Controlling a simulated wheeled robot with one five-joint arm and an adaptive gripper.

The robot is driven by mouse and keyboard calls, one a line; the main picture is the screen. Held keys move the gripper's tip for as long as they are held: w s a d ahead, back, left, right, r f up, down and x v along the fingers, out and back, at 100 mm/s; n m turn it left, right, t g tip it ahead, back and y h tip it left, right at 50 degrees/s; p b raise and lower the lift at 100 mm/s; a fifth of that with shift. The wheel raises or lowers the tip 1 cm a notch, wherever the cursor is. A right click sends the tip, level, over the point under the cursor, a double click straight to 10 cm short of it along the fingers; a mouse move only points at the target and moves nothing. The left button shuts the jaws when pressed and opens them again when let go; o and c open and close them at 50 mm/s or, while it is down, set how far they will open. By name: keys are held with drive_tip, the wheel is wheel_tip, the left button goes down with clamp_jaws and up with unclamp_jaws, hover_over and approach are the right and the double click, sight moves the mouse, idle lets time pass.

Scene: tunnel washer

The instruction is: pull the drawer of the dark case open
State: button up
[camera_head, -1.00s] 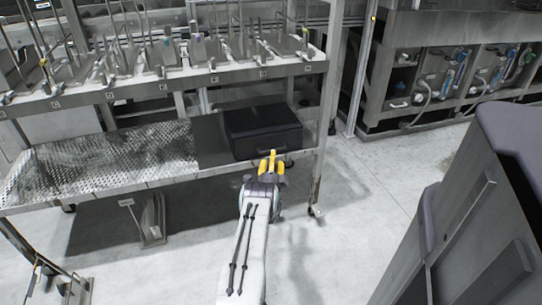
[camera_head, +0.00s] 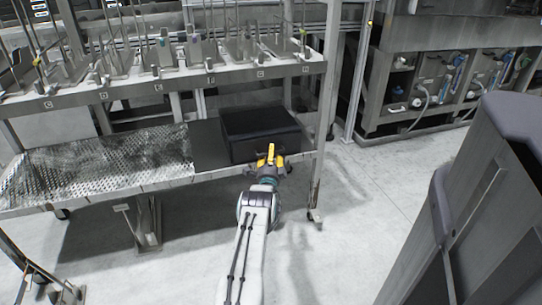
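The dark case (camera_head: 259,126) stands on the right end of the rack's lower shelf. Its front faces me, and I cannot make out a gap between drawer and case. My gripper (camera_head: 270,157) has yellow fingers and is at the case's front, near the middle of its lower part. The fingers cover the place where a handle would show. From this angle I cannot tell whether the fingers touch the case or are closed on anything.
The metal rack's lower shelf (camera_head: 98,166) has a patterned plate left of the case. A rack post (camera_head: 320,150) stands just right of the case. A large dark grey machine (camera_head: 485,220) fills the right foreground. The floor (camera_head: 340,235) between is clear.

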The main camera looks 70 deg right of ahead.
drive_tip(key=shift+c, duration=0.2)
clamp_jaws()
idle(0.3)
